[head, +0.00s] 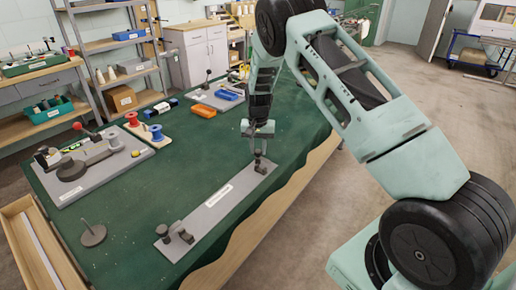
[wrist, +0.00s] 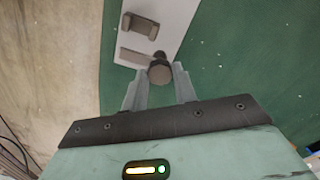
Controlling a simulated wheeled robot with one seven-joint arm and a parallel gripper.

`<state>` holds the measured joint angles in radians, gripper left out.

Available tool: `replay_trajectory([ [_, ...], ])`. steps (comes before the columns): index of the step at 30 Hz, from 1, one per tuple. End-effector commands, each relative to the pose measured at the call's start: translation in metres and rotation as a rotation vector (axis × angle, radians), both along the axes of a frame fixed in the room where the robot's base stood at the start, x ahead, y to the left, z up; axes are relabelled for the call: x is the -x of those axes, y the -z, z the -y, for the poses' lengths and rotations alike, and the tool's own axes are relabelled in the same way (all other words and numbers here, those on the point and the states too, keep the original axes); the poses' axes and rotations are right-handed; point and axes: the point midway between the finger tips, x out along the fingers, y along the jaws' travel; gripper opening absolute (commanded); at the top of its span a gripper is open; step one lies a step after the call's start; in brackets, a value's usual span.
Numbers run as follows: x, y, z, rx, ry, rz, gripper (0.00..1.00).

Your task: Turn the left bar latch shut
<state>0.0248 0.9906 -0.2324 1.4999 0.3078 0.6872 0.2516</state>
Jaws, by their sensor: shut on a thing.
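A long pale plate (head: 222,201) lies on the green table, with dark latch hardware at each end. My gripper (head: 259,156) is pointed down at the plate's far right end in the head view. In the wrist view my gripper (wrist: 160,84) is shut on a dark round latch knob (wrist: 159,70). A short flat bar (wrist: 136,56) lies beside the knob, and a U-shaped bracket (wrist: 141,25) stands beyond it. The bar appears outside the bracket. The other latch hardware (head: 178,233) is at the plate's near left end. I cannot tell which latch is called left.
A grey board with a red-knobbed lever (head: 92,160) and spools (head: 145,131) stand at the table's left. A round-based stand (head: 93,235) is at the near left. An orange tray (head: 215,99) lies farther back. The green surface (head: 165,190) left of the plate is clear.

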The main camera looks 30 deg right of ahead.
Motion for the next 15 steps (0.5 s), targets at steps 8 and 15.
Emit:
replay_trajectory([
  [8, -0.0006, -0.0009, 0.0003, 0.0, 0.003, 0.002, 0.05],
  [15, -0.0004, -0.0006, 0.0003, 0.0, 0.002, 0.001, 0.49],
])
